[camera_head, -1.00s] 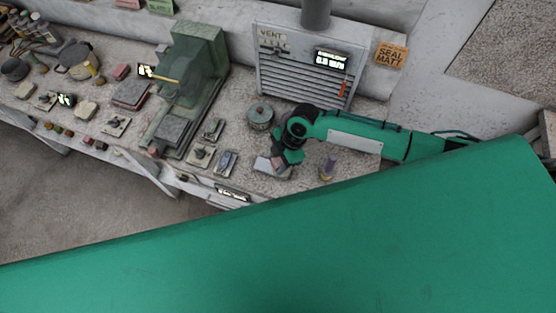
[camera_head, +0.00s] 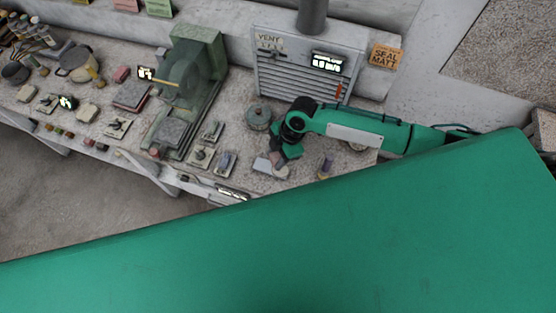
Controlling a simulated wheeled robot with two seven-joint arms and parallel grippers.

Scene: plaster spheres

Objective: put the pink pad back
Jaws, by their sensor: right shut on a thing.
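My right gripper (camera_head: 279,161) reaches in from the right over the front of the bench. It is shut on a small pinkish thing, which looks like the pink pad (camera_head: 279,158); the fingers hide part of it. A pale flat tray (camera_head: 262,165) lies just below and left of the fingers. I cannot tell whether the pad touches it. Another pink block (camera_head: 121,74) sits farther left on the bench. My left gripper is not in view.
A lidded round pot (camera_head: 258,117) stands left of my right wrist. A small purple-and-tan bottle (camera_head: 325,167) stands under my forearm. A green machine (camera_head: 190,75) and small plates with parts stand to the left. A vent panel (camera_head: 300,72) is behind.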

